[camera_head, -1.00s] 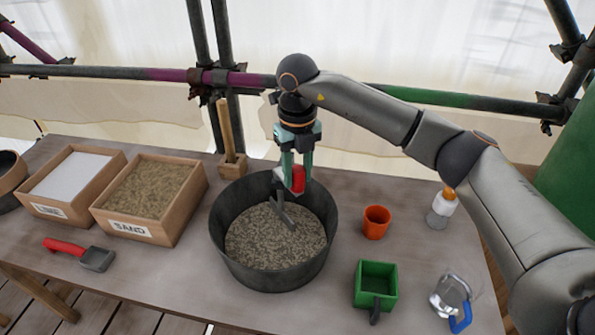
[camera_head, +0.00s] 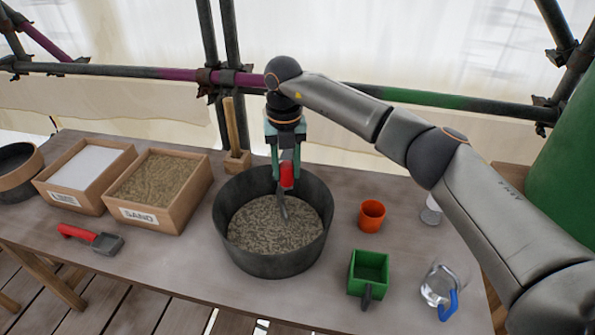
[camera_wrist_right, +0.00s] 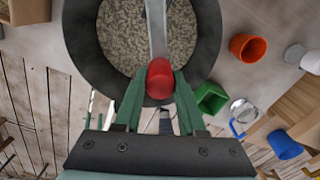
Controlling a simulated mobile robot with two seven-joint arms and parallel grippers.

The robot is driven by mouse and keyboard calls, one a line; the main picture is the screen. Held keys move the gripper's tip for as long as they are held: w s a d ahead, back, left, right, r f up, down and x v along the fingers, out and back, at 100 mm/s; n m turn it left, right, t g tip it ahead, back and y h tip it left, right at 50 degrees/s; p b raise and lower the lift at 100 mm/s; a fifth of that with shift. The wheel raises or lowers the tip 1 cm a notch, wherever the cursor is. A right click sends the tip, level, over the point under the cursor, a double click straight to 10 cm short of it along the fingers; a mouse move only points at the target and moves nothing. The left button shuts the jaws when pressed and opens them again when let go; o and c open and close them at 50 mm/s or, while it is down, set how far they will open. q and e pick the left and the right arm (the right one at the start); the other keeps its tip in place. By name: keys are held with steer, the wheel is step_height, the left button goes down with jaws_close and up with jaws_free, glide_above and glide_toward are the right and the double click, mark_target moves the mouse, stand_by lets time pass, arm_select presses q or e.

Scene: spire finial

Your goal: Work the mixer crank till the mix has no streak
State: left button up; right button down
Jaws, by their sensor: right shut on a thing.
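The dark mixing tub (camera_head: 226,245) stands in the middle of the table and holds a speckled grey-brown mix (camera_head: 270,228). Light and dark flecks show in the mix; I cannot tell whether any are streaks. The crank has a red grip (camera_head: 287,175) and a grey arm (camera_head: 283,206) reaching down into the tub. My right gripper (camera_head: 285,168) is shut on the red grip, over the tub's back part. In the right wrist view the red grip (camera_wrist_right: 160,79) sits between the green fingers. My left gripper is not in view.
A wooden-handled tool (camera_head: 236,140) stands behind.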

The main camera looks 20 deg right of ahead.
steer(key=shift+a+r+m, duration=0.15)
steer(key=shift+a+m, duration=0.25)
steer(key=shift+m, duration=0.1)
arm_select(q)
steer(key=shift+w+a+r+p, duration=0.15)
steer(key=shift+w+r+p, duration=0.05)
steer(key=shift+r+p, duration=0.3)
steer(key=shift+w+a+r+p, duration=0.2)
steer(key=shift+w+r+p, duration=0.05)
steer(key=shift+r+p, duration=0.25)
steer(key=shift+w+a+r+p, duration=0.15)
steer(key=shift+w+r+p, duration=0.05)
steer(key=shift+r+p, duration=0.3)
arm_select(e)
steer(key=w+a+m, duration=0.5)
steer(key=m, duration=0.6)
steer(key=shift+a+m, duration=0.2)
steer(key=shift+m, duration=0.1)
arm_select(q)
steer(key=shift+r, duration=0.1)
arm_select(e)
steer(key=c, duration=0.5)
jaws_free()
